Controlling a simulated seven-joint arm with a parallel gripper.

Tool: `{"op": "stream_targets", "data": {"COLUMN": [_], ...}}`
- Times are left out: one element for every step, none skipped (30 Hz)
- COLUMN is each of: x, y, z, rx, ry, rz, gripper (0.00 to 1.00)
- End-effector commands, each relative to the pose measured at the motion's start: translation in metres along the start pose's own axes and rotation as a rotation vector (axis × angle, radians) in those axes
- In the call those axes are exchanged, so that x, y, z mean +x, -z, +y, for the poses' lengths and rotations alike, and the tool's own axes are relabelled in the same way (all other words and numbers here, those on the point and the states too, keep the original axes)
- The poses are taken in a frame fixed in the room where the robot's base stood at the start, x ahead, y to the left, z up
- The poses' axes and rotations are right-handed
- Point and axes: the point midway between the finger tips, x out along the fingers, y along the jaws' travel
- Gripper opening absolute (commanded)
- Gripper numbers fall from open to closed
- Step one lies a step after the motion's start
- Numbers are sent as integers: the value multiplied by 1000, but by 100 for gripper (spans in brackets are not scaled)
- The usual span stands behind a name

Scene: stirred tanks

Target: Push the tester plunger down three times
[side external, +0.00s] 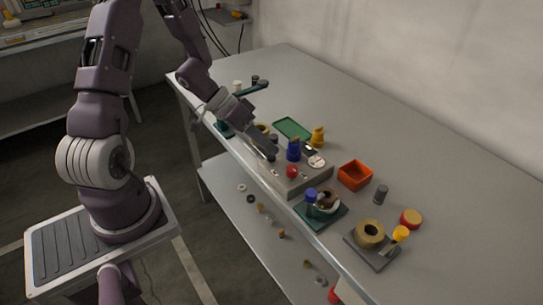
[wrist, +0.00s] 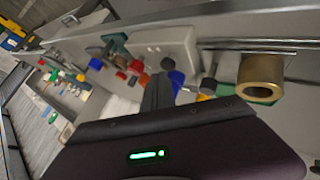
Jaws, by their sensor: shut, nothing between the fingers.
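The tester seems to be the grey box (side external: 290,181) near the table's front edge, with a red knob (side external: 292,172), a blue part (side external: 293,150) and a pale round dial (side external: 316,161) on or by it. Which part is the plunger is hard to tell; a black knob (wrist: 168,64) by the grey box (wrist: 165,45) in the wrist view may be it. My gripper (side external: 270,150) is shut and empty, pointing down at the box's left end. In the wrist view its dark fingers (wrist: 158,88) are together, close to the black knob; contact cannot be told.
An orange-red open box (side external: 355,176) and a dark cylinder (side external: 381,194) stand to the right. A green tray (side external: 292,129) lies behind. A teal base (side external: 320,214) and a grey plate with a brass ring (side external: 370,234) stand nearer. The back right of the table (side external: 440,165) is clear.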

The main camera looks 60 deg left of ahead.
Motion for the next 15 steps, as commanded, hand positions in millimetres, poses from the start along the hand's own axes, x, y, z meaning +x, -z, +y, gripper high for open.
{"op": "stream_targets", "data": {"x": [0,0,0,1,1,1,2,2,2,2,3,3,3,4,4], "y": [0,0,0,0,-1,-1,-1,-1,-2,-2,-2,-2,-2,-2,-2], "z": [0,0,0,0,-1,-1,-1,-1,-2,-2,-2,-2,-2,-3,-3], "rx": [0,0,0,0,0,0,0,0,0,0,0,0,-1,-1,-1], "ry": [0,0,0,0,0,0,0,0,0,0,0,0,0,0,0], "rz": [0,0,0,0,0,0,0,0,0,0,1,1,1,1,1], "gripper": [0,0,0,0,0,0,0,0,0,0,0,0,0,0,0]}}
